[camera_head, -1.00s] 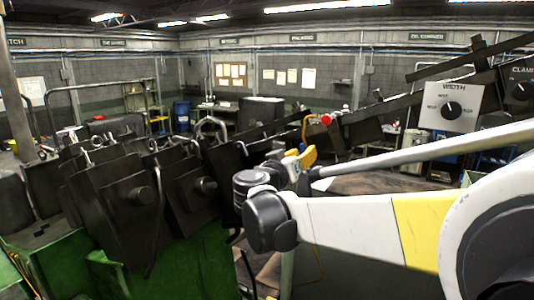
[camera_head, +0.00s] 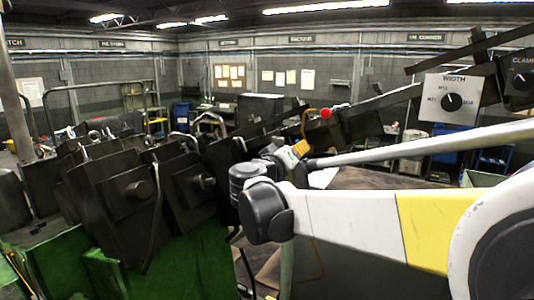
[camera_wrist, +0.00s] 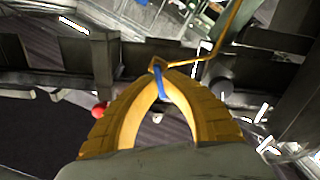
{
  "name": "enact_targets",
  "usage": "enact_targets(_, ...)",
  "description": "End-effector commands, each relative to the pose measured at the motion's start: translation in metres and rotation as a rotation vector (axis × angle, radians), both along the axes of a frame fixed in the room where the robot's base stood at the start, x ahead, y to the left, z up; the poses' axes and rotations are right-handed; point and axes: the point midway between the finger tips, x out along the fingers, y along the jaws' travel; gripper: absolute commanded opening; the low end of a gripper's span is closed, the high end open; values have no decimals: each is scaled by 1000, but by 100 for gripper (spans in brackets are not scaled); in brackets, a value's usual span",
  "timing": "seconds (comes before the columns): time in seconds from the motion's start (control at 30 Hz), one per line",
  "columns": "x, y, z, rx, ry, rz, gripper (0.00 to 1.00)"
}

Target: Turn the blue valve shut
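The blue valve (camera_wrist: 160,84) shows in the wrist view as a thin blue lever between the two yellow fingers of my gripper (camera_wrist: 158,64). The fingers arch together, and their tips meet around the upper end of the lever. The lever's lower end hangs in the gap between the fingers. A thin yellow pipe (camera_wrist: 213,58) runs from near the fingertips up to the right. In the head view my gripper (camera_head: 299,148) is small and yellow at the far end of my arm, beside the yellow pipe (camera_head: 304,122). I cannot make out the blue valve there.
A red knob (camera_head: 325,113) sits close right of the pipe; a red round part also shows in the wrist view (camera_wrist: 99,110). Dark machine blocks (camera_head: 125,200) fill the left. A panel with a WIDTH dial (camera_head: 452,102) stands at right. Dark beams cross behind the gripper.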

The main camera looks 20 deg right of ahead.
Motion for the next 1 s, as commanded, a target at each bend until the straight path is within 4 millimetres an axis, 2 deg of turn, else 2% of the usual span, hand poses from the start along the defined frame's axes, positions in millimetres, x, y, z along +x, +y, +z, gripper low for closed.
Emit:
enact_targets(0.6, 4, 3, -8, -352, 449, 0, 0)
enact_targets(1.0, 4, 3, -10, -500, 639, 0, 0)
